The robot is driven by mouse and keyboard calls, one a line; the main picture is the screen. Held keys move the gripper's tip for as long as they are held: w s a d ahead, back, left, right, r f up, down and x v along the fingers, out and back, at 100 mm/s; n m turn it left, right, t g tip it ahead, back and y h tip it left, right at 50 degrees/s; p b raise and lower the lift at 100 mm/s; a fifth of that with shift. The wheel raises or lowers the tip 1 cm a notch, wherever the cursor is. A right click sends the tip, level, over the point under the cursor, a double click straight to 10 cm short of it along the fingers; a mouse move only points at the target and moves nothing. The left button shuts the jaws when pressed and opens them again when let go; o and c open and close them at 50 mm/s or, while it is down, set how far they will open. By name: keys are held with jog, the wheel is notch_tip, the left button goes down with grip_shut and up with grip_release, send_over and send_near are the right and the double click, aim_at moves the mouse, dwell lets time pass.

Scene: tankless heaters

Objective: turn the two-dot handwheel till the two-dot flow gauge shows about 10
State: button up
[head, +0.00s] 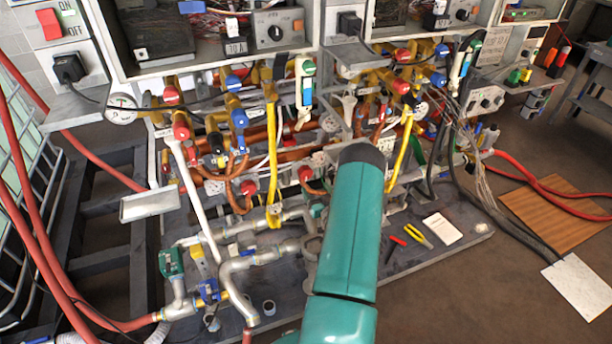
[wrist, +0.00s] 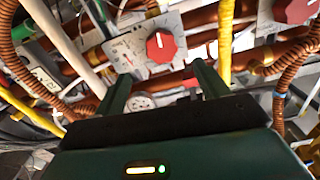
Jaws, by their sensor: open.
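In the wrist view a red handwheel (wrist: 160,47) with a white mark sits on a grey plate (wrist: 128,50) with small print. It lies just beyond my gripper (wrist: 163,72), roughly between the two fingertips. The fingers are apart and nothing is seen between their tips. A second red handwheel (wrist: 293,9) is at the top right. A small pale round face (wrist: 140,102) shows between the fingers, partly hidden; I cannot tell if it is a gauge. No dot marks or gauge reading can be made out. In the head view my arm hides the gripper.
Copper and yellow pipes crowd the handwheels; a yellow pipe (wrist: 225,45) runs close beside the right finger. In the head view, red knobs (head: 248,188) and white gauges (head: 122,108) sit among pipes. Pliers (head: 418,236) and a white card (head: 442,228) lie on the base plate.

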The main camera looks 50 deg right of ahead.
aim_at(307, 175)
jog(key=x, duration=0.9)
jog(key=shift+w+a, duration=0.1)
jog(key=shift+w, duration=0.05)
jog(key=c, duration=1)
